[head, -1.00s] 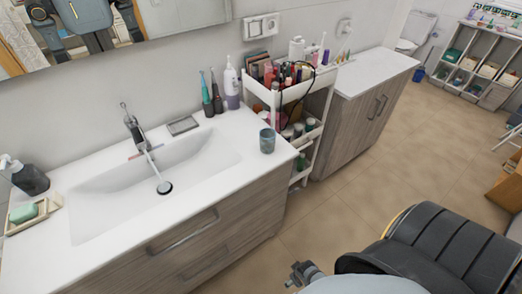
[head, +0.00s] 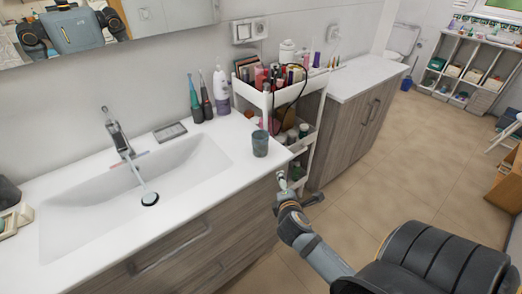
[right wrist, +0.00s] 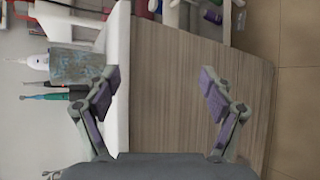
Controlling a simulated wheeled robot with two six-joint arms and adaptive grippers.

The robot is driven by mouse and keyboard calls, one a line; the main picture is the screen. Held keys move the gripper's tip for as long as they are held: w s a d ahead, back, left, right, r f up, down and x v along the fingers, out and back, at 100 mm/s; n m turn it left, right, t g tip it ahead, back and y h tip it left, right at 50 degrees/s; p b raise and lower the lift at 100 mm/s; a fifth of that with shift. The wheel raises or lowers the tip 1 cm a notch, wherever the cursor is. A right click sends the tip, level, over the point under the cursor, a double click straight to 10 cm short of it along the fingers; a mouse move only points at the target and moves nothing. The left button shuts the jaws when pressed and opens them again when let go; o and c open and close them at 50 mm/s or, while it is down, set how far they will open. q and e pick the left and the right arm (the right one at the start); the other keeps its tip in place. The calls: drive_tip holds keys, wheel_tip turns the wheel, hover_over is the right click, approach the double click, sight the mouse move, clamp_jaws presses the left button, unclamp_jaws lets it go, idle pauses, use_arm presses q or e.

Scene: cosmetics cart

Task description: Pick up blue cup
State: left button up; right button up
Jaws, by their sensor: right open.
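The blue cup (head: 260,143) stands upright on the right end of the white sink counter (head: 222,138). My right gripper (head: 293,184) is in front of the counter's right end, below and to the right of the cup, apart from it. In the right wrist view the picture is turned sideways; the cup (right wrist: 78,64) shows at the left, beyond the left finger. My right gripper (right wrist: 160,88) is open there with nothing between its fingers but the cabinet front behind. My left gripper is not in view.
A white cart (head: 266,98) with cosmetics stands right of the counter. Toothbrushes (head: 194,100) and a pump bottle (head: 221,92) stand behind the cup. The sink basin (head: 125,190) is to the left. A wooden cabinet (head: 352,127) and open floor lie to the right.

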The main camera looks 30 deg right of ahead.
sight(263, 147)
drive_tip(key=w+r+n+t, duration=0.2)
drive_tip(key=w+n, duration=0.2)
drive_tip(key=n, duration=0.1)
drive_tip(key=w+r+n+t+y, duration=0.1)
drive_tip(key=w+r+n+t, duration=0.1)
drive_tip(key=w+n, duration=0.2)
drive_tip(key=w+r+n+t, duration=0.2)
drive_tip(key=w+r+n, duration=0.1)
drive_tip(key=n, duration=0.5)
drive_tip(key=shift+w+a+t+y+p, duration=0.1)
drive_tip(key=shift+w+t+y+p, duration=0.2)
drive_tip(key=shift+w+p, duration=0.1)
drive_tip(key=p+x, duration=0.1)
drive_tip(key=x, duration=0.3)
drive_tip(key=shift+w+r, duration=0.2)
drive_tip(key=shift+w, duration=0.45)
drive_tip(key=shift+s, duration=0.15)
drive_tip(key=shift+c, duration=1)
drive_tip(key=c, duration=1.1)
